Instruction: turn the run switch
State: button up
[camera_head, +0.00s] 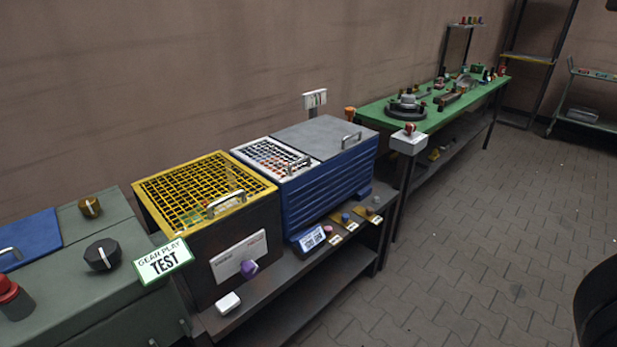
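No switch here carries a readable "run" label. A black rotary knob (102,254) sits on top of the grey-green box (75,295) at the lower left, beside the "GEAR PLAY TEST" sign (163,262). A smaller brown knob (90,207) stands behind it. A red mushroom button (9,291) is at the left edge, partly cut off. A purple knob (249,269) is on the front of the black box with the yellow grille (205,190). A grey box with a red knob (408,140) hangs at the green bench's near corner. My gripper is not in view.
A blue box (328,184) with a grey lid stands right of the yellow grille. Small coloured knobs (345,218) line the shelf before it. A green bench (436,118) with parts stands farther back.

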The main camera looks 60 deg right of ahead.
aim_at(410, 129)
jog(key=z, duration=1.95)
